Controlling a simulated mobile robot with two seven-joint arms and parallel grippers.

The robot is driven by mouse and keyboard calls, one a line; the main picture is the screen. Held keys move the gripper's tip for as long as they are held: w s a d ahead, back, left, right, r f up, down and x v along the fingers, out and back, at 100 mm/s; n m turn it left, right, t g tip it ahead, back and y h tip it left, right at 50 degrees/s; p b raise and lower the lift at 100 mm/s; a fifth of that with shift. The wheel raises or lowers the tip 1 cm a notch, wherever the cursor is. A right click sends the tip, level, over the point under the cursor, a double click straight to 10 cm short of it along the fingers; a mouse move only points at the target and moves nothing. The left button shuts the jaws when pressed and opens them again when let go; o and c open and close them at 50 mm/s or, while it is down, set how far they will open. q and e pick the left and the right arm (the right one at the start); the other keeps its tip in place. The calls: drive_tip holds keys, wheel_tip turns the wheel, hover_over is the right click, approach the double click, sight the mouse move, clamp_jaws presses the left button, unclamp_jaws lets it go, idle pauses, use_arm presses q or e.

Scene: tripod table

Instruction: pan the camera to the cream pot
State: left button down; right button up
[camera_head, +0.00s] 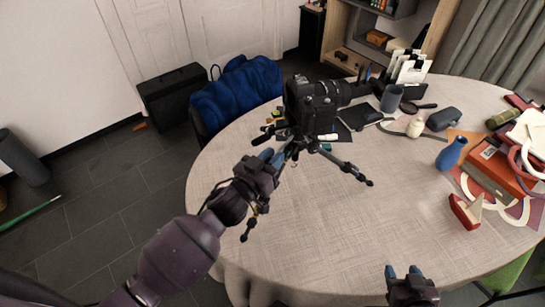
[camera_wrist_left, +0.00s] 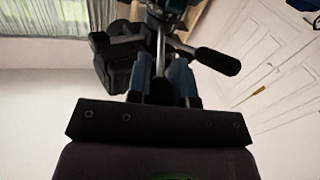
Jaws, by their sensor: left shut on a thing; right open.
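The black camera (camera_head: 312,103) sits on a tripod (camera_head: 345,166) on the round table, its long lens extending right and slightly up in the head view. A small cream pot (camera_head: 415,127) stands right of the camera, lower in the picture than the lens. My left gripper (camera_head: 271,158) is shut on a tripod part below the camera, seemingly a leg; the fingers partly hide it. In the left wrist view, my left gripper (camera_wrist_left: 162,80) has this part between its fingers, with a dark handle (camera_wrist_left: 218,61) out to the right. My right gripper (camera_head: 404,272) is open and empty over the near table edge.
A grey cup (camera_head: 391,98), a dark case (camera_head: 443,118), a blue vase (camera_head: 452,153) and a red box (camera_head: 495,168) stand on the right side of the round table (camera_head: 320,225). The near middle of the table is clear.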

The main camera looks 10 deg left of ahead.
use_arm(q)
drive_tip(key=shift+s+d+n+t+y+b, duration=0.2)
drive_tip(key=shift+d+n+y, duration=0.1)
drive_tip(key=shift+y, duration=0.15)
drive_tip(key=shift+s+d+n+t+y+b, duration=0.1)
drive_tip(key=shift+d+n+t+y, duration=0.15)
drive_tip(key=shift+y, duration=0.2)
drive_tip(key=c, duration=1)
unclamp_jaws()
